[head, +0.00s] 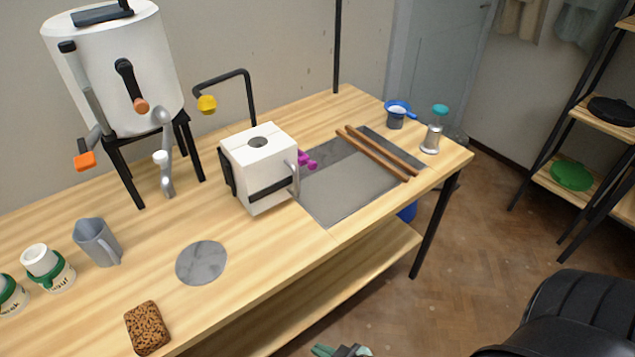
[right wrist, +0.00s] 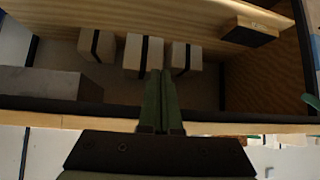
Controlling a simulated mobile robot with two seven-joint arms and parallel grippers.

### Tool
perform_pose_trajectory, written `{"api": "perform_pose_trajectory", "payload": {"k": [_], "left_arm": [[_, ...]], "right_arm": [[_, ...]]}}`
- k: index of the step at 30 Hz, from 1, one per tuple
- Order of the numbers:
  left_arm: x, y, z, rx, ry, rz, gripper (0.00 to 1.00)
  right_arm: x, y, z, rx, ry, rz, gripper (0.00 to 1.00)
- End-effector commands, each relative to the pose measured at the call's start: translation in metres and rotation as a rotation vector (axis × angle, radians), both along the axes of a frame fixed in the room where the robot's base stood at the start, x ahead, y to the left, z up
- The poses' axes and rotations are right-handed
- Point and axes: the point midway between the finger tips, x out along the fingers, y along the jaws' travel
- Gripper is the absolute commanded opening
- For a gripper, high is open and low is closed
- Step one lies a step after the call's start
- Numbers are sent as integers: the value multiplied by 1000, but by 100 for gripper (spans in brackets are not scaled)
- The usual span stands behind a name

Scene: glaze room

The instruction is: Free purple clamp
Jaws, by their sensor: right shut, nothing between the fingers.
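The purple clamp (head: 308,160) shows in the head view as a small magenta piece at the right side of a white block (head: 258,150) with a round hole in its top. The block and its metal handle hide part of the clamp; I cannot tell whether the clamp grips the block. My right gripper (head: 340,351), with green fingers, is at the bottom edge of the head view, in front of the table and well apart from the clamp. In the right wrist view its fingers (right wrist: 161,98) are together and empty. My left gripper is out of view.
The wooden table (head: 120,290) carries a large white tank (head: 120,75), a grey jug (head: 97,242), a round grey disc (head: 201,263), a brown sponge (head: 147,328) and two wooden rods (head: 375,153). In the right wrist view, several pale banded blocks (right wrist: 144,55) stand beyond the fingers.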

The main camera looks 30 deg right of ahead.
Motion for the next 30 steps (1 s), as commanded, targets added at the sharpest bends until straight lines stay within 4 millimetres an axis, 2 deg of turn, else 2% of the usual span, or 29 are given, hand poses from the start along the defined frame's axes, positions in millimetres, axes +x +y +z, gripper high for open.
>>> {"api": "perform_pose_trajectory", "payload": {"k": [5,12,18,24,27,30], "left_arm": [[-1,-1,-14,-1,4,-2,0],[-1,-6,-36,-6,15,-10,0],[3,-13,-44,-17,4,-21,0],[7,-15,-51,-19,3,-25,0],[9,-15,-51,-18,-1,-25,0],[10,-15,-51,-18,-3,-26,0]], "right_arm": [[33,-34,11,-320,-161,180,0],[91,-96,58,-1125,-422,539,0],[125,-133,105,-1806,-503,762,0],[142,-153,144,-2376,-479,907,0],[146,-155,155,-2571,-472,949,0],[147,-156,161,-2688,-463,973,0]]}}
